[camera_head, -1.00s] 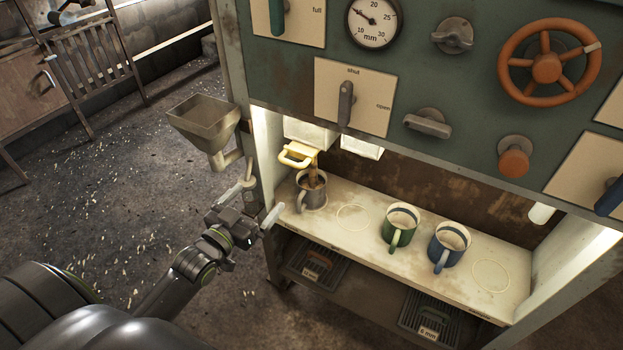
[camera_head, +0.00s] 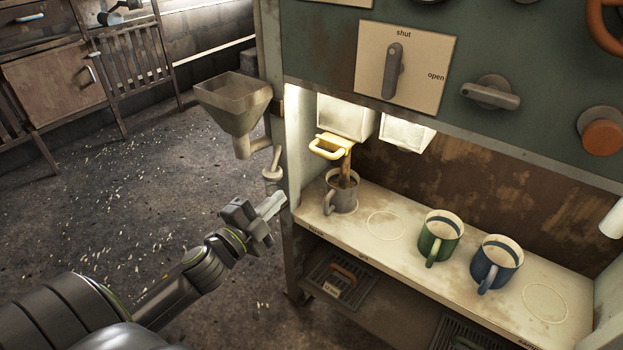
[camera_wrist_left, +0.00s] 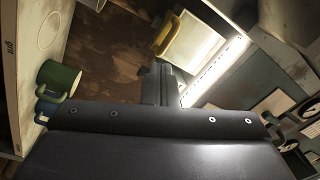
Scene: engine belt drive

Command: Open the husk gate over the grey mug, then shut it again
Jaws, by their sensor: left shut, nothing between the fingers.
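The grey mug (camera_head: 342,196) stands upright at the left end of the pale shelf, under the left white chute (camera_head: 344,117). The husk gate's yellow handle (camera_head: 327,150) sticks out at the chute's lower front. A brown stream (camera_head: 346,168) runs from below the gate into the mug. My left gripper (camera_head: 272,206) is shut and empty, left of the shelf and apart from the handle and mug. In the left wrist view the yellow handle (camera_wrist_left: 167,37) shows beyond the shut fingers (camera_wrist_left: 160,84). My right gripper is not in view.
A green mug (camera_head: 440,238) and a blue mug (camera_head: 497,262) stand farther right on the shelf (camera_head: 400,258). A hopper (camera_head: 234,108) and a small lever (camera_head: 273,170) stand close to my left gripper. The cabinet's left post (camera_head: 293,237) is beside it.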

